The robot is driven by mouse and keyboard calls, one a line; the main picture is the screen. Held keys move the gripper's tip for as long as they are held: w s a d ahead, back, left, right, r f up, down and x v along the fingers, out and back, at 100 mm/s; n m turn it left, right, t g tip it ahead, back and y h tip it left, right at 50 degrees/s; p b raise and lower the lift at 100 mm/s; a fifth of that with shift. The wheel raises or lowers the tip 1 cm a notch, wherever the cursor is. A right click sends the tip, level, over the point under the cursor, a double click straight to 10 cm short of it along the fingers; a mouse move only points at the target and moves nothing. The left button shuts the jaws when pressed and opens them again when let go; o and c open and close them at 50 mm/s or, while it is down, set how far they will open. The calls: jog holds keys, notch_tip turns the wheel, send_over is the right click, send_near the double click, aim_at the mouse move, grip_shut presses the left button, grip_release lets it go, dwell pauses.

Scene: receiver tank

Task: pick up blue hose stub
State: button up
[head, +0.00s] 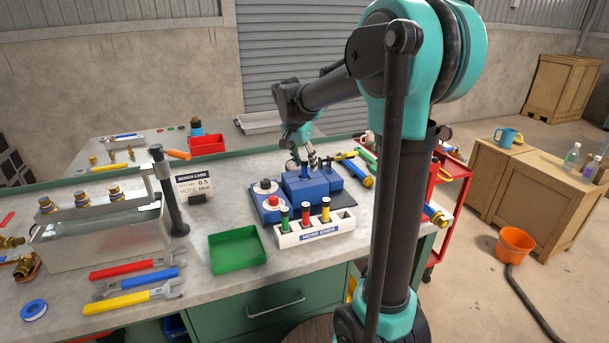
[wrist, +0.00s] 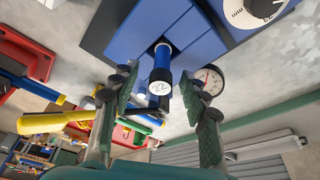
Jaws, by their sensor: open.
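The blue hose stub (wrist: 162,62) stands out of the blue block-shaped bench unit (wrist: 190,45) in the wrist view. It has a dark collar and a pale, marked end cap facing the camera. My gripper (wrist: 158,88) is open, with one green-padded finger on each side of the stub's capped end. Gaps show between the pads and the stub, so nothing is held. In the head view my gripper (head: 310,160) is just above the bench unit (head: 312,188); the stub is small and partly hidden there.
A white hose-end rack (head: 316,230) with green, red and yellow stubs and an empty right slot stands in front of the unit. A small gauge (wrist: 209,80) is close to the right finger. A green tray (head: 237,250) and several wrenches lie left.

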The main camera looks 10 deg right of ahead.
jog(key=shift+c, duration=0.2)
grip_shut()
jog(key=shift+r, duration=0.15)
